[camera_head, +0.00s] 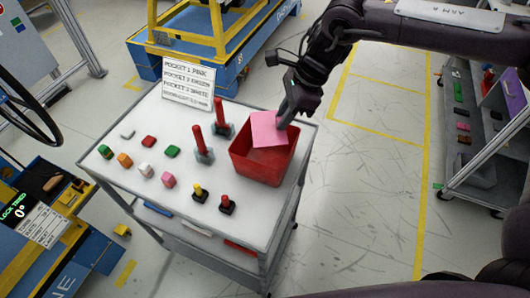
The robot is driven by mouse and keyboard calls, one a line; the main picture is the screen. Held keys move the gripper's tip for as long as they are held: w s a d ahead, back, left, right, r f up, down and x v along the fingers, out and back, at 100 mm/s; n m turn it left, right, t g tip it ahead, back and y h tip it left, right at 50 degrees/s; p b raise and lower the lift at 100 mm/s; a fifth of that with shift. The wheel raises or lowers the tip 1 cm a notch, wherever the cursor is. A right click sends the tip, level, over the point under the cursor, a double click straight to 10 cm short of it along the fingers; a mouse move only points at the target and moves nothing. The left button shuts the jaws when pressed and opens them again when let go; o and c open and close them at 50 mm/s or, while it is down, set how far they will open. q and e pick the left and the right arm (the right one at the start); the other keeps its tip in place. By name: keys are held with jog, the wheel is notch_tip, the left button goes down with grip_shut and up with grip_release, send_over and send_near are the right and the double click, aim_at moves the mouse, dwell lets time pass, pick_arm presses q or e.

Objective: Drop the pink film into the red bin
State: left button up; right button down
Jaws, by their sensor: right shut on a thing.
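The pink film (268,130) is a flat square sheet. It is over the red bin (262,168), near the bin's back rim. My right gripper (283,117) comes down from the upper right and is shut on the film's upper right edge. The red bin stands open on the right side of a white cart top. The film covers part of the bin's opening, and I cannot tell how far its lower edge is inside. My left gripper is not in view.
The cart top (190,200) also holds red-handled levers (199,142), several small coloured blocks (168,180) and two small switches (227,203). A text sign (188,84) stands at its back edge. Open floor lies to the right, before a shelf rack (470,150).

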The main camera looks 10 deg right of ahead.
notch_tip(320, 180, down, 6)
jog(key=b, duration=0.3)
jog(key=shift+r+b, duration=0.25)
jog(key=shift+b, duration=0.1)
jog(key=c, duration=1.2)
grip_release()
jog(key=shift+c, duration=0.2)
jog(key=b+v, duration=0.1)
jog(key=v, duration=0.7)
jog(key=shift+b, duration=0.35)
jog(key=shift+f, duration=0.15)
